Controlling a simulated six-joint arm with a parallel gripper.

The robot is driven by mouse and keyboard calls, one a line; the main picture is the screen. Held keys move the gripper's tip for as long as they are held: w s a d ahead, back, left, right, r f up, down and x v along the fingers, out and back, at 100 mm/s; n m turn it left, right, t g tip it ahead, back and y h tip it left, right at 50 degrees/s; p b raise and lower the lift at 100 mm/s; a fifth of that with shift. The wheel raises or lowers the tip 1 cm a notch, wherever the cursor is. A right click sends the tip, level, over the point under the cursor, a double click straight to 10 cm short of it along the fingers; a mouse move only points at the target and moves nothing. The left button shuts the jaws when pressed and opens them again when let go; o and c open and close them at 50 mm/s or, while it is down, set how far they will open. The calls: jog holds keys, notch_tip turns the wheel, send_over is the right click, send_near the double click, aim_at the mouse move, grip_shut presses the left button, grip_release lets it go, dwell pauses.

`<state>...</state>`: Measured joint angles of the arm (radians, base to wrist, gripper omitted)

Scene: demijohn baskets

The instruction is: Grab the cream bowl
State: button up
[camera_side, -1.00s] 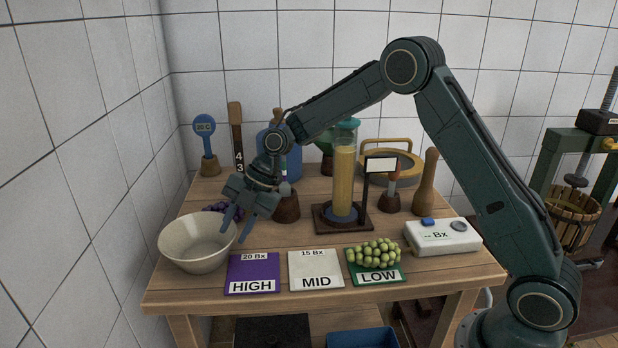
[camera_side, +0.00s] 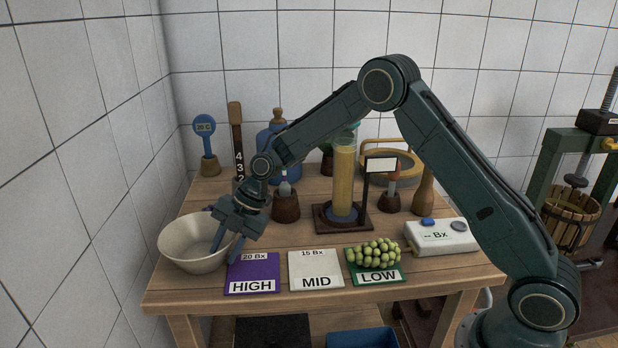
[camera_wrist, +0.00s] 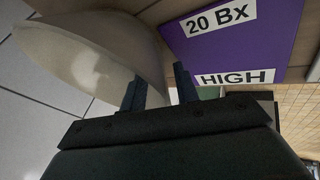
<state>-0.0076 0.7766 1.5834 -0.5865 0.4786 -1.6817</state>
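The cream bowl (camera_side: 183,246) stands upright at the left end of the wooden table in the side view. It also shows in the wrist view (camera_wrist: 90,50), at the upper left. My gripper (camera_side: 226,253) is low at the bowl's right side, with its fingers spread and pointing down. In the side view one finger overlaps the bowl's right rim. In the wrist view the gripper (camera_wrist: 158,88) has its fingers apart, with the left one against the image of the bowl's wall. I cannot tell whether it touches.
The purple HIGH card (camera_side: 252,274) lies just right of the bowl. The MID card (camera_side: 316,271) and the LOW card with green grapes (camera_side: 374,254) follow. Dark grapes (camera_side: 209,209) are partly hidden behind the gripper. A tiled wall (camera_side: 85,150) is close on the left.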

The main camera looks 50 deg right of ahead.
dwell(0.3)
grip_shut()
dwell(1.2)
jog(key=shift+w+r, duration=0.1)
jog(key=shift+r, duration=0.05)
